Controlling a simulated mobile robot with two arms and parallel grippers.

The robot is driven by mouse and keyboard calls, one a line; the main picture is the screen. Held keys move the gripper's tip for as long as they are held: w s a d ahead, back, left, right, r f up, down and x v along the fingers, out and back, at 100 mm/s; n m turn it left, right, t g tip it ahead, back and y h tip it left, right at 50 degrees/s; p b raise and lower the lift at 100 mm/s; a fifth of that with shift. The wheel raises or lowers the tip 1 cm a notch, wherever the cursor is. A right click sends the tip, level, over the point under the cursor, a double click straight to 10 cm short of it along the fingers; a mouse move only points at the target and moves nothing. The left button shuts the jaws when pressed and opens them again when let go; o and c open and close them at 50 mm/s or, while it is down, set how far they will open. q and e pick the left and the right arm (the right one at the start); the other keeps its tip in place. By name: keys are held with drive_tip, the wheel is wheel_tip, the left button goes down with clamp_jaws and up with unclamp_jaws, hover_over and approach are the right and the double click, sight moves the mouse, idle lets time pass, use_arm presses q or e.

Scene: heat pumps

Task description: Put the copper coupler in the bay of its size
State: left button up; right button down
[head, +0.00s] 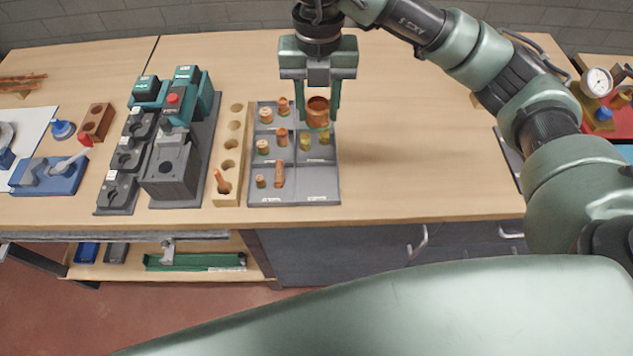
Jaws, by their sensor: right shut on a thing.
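The copper coupler (318,108) is a short, wide copper cylinder. My right gripper (318,118) points down and is shut on it, one finger on each side. The coupler appears at the back right part of the grey sorting tray (318,184); whether it touches the tray floor I cannot tell. The tray is divided into bays with small labels. Several smaller copper and brass fittings stand in its other bays, among them a yellowish pair (315,139) just in front of the coupler. My left gripper is not in view.
A wooden block with round holes (227,165) stands left of the tray, with a copper piece in its front hole. Green-and-grey machines (172,165) stand further left. The bench right of the tray (420,150) is clear. A gauge (597,82) is at far right.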

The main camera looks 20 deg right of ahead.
drive_tip(key=shift+w+a+m, duration=0.1)
drive_tip(key=shift+w+m, duration=0.05)
drive_tip(key=shift+m, duration=0.35)
drive_tip(key=shift+f, duration=0.3)
drive_tip(key=p, duration=0.3)
hover_over(316, 178)
wheel_tip(316, 178, down, 14)
drive_tip(key=shift+f, duration=0.2)
wheel_tip(316, 178, down, 4)
drive_tip(key=shift+p, duration=0.3)
drive_tip(key=shift+f, duration=0.45)
